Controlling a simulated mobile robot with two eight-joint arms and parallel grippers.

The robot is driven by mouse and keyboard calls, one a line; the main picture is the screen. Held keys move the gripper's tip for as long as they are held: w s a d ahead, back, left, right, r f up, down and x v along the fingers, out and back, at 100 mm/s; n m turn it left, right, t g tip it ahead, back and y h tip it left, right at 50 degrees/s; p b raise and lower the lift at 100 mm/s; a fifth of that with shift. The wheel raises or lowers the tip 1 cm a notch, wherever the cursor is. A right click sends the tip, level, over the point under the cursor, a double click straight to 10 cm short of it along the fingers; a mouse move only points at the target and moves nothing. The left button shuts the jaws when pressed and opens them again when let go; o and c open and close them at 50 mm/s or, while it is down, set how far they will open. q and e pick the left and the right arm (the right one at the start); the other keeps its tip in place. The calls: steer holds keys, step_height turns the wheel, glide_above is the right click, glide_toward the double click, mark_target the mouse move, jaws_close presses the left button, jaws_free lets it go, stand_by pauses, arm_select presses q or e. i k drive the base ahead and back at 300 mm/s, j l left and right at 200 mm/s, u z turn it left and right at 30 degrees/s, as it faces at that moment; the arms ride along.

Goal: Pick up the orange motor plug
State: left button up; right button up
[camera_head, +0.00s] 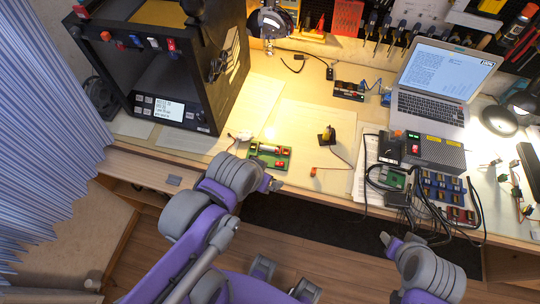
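A small orange plug-like piece (313,172) lies near the front edge of the workbench, with a thin brownish strip running right from it. It looks like the orange motor plug, but it is too small to be sure. A yellow and black part (326,134), possibly a motor, stands behind it. My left gripper (272,184) is at the bench's front edge, left of the orange piece and apart from it. My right gripper (388,239) is in front of the bench, low and right of the orange piece. The finger openings of both are too small to make out.
A green board (269,154) with red and yellow parts lies just behind my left gripper. A black 3D-printer-like box (230,95) stands at the left. Cables, a grey box (436,152) and a laptop (431,107) crowd the right. Bare bench surrounds the orange piece.

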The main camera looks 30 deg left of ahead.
mark_target(313, 173)
steer(key=j+z, duration=0.35)
steer(key=k+j+z, duration=0.1)
steer(key=z, duration=0.25)
